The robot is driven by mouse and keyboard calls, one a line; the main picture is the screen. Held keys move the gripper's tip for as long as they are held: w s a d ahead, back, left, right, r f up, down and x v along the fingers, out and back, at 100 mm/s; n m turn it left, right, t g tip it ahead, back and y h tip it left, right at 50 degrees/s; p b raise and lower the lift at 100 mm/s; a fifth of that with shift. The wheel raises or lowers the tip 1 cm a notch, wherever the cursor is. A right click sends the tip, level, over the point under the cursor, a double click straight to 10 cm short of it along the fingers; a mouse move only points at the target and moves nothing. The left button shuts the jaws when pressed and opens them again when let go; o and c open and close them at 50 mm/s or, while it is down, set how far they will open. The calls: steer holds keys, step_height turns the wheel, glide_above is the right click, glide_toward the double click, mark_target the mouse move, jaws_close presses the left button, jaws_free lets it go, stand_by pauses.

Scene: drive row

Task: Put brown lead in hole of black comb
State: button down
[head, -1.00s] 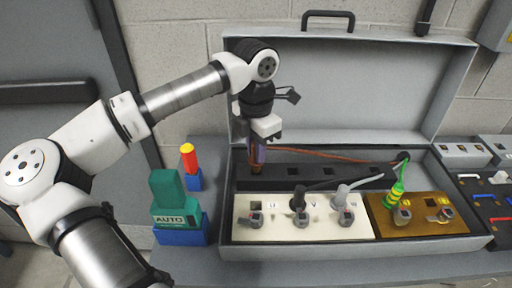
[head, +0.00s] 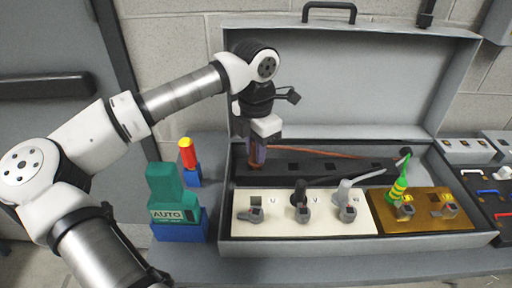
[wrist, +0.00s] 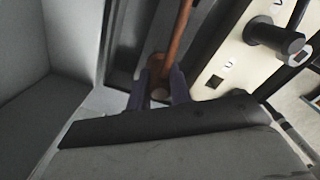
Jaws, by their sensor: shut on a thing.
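The brown lead (head: 318,153) runs from the right end of the open case across to my gripper (head: 257,158). My gripper is shut on the lead's brown plug end and points down at the left end of the black comb (head: 356,168). The comb is a long black bar with several square holes along its top. In the wrist view, the lead (wrist: 180,35) rises from the plug between my dark fingertips (wrist: 158,92). I cannot tell whether the plug tip touches the comb, and any hole under it is hidden.
In front of the comb lie a cream panel (head: 285,222) with black and grey plugs and a brown panel (head: 425,222) with a green-yellow plug (head: 398,188). A green AUTO block (head: 170,195) stands left of the case. The case lid (head: 350,90) rises behind.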

steer(key=shift+f+b, duration=0.6)
steer(key=shift+f, duration=0.1)
steer(key=shift+f, duration=0.15)
steer(key=c, duration=1.2)
jaws_free()
step_height(320, 180, up, 14)
steer(key=shift+f+b, duration=0.1)
steer(key=shift+b, duration=0.5)
